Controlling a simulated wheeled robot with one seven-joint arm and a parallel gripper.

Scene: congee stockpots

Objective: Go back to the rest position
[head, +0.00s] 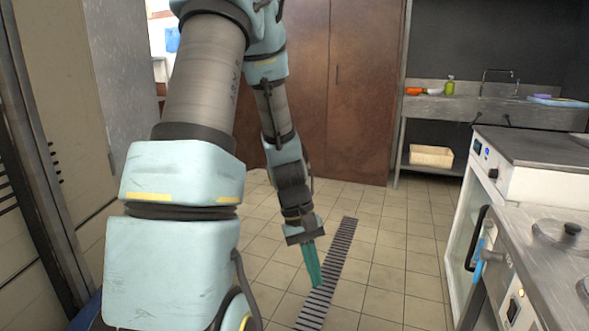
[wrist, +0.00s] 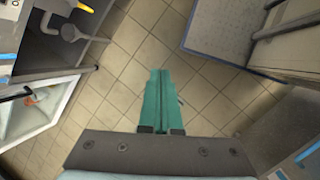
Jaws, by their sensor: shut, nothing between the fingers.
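My gripper (head: 313,266) hangs in front of me above the tiled floor, near the dark floor grate. Its green fingers are together and empty, pointing down in the head view. In the wrist view my gripper (wrist: 164,75) also shows shut, with only floor tiles beyond the fingertips. My arm takes up the left and middle of the head view and is bent down. Nothing touches the fingers.
A steel counter with a lidded pot (head: 572,232) and a white appliance (head: 510,165) stand on the right. A sink counter (head: 455,105) is at the back right, with a basket (head: 431,156) on its lower shelf. Brown doors (head: 365,90) close the back. The middle floor (head: 400,235) is clear.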

